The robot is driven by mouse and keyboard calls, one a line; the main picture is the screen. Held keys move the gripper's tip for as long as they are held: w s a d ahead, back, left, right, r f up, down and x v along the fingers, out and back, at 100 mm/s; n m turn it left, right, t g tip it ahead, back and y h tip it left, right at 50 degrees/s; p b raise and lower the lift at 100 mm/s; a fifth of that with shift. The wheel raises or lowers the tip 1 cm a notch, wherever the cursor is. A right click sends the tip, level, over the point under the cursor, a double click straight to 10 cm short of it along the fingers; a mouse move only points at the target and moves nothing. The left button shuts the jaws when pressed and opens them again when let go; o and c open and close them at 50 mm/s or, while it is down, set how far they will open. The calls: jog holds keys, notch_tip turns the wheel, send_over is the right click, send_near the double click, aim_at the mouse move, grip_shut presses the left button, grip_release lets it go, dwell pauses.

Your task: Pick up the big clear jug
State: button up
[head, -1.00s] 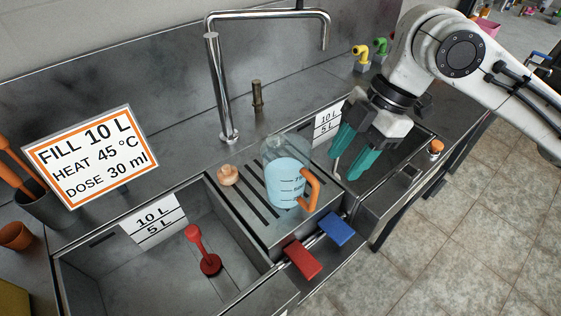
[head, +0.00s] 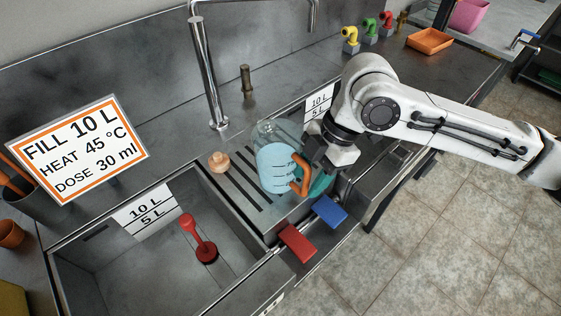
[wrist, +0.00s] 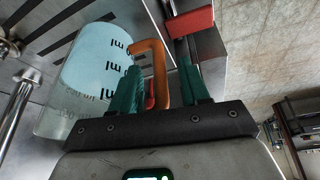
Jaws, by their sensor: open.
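The big clear jug (head: 275,168) stands upright on the slotted drainboard (head: 232,190) between the two sinks. It holds pale blue liquid and has volume marks and an orange handle (head: 300,175) on its right side. My gripper (head: 318,184) is at the jug's right, by the handle, with its teal fingers partly hidden behind the handle. In the wrist view, the gripper (wrist: 160,72) is open, and the orange handle (wrist: 159,62) shows between its two fingers. The jug (wrist: 95,65) is to the left of the fingers there. I cannot tell whether the fingers touch the handle.
A red pedal (head: 297,243) and a blue pedal (head: 330,210) stick out at the front edge. A tall faucet (head: 208,75) rises behind. A beige knob (head: 218,161) stands left of the jug. The left sink holds a red plunger-like stopper (head: 198,238). An orange tray (head: 430,41) is at the back right.

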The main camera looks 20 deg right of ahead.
jog(key=shift+f, duration=0.1)
grip_shut()
dwell(0.3)
dwell(1.1)
